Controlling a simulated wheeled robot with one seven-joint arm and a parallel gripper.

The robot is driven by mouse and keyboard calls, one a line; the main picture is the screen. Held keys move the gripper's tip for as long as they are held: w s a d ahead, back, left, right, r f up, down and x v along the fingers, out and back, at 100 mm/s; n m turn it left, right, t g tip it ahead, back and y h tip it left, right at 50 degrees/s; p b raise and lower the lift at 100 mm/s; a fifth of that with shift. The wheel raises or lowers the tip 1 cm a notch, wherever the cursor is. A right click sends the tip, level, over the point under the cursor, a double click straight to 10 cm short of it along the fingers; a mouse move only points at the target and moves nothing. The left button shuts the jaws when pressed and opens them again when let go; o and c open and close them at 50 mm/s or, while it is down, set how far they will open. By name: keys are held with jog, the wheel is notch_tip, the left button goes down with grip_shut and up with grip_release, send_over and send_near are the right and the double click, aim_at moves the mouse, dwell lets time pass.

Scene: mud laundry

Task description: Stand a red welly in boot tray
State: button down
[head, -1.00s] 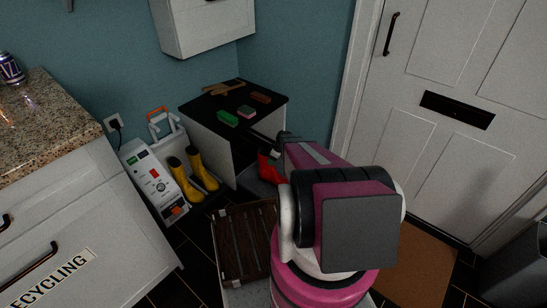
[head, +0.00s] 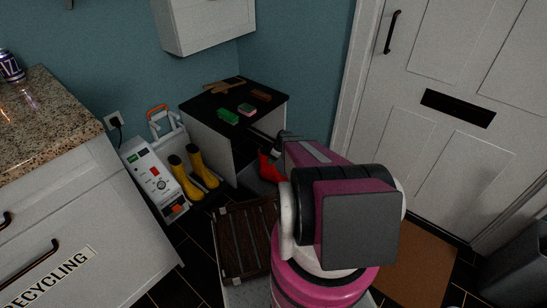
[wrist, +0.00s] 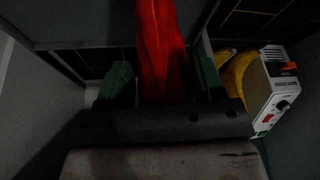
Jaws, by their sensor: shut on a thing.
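A red welly (head: 270,168) shows low in front of the dark-topped cabinet in the head view, partly hidden by my arm. In the wrist view the red welly (wrist: 163,45) runs up out of the picture between the two green fingers of my gripper (wrist: 160,80). The gripper is shut on it. A flat grey surface (head: 258,188), possibly the boot tray, lies just below the welly in the head view. I cannot tell whether the sole touches it or how upright the welly is.
Yellow wellies (head: 202,168) stand left of the red one, beside a white appliance (head: 155,180). The dark-topped cabinet (head: 205,108) stands close behind the gripper. A brown slatted panel (head: 247,240) lies in front. A doormat (head: 415,265) lies right, before the door.

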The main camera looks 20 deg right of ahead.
grip_release()
dwell(0.3)
jog(key=shift+r, duration=0.15)
jog(key=shift+r, duration=3.9)
notch_tip(320, 180, up, 8)
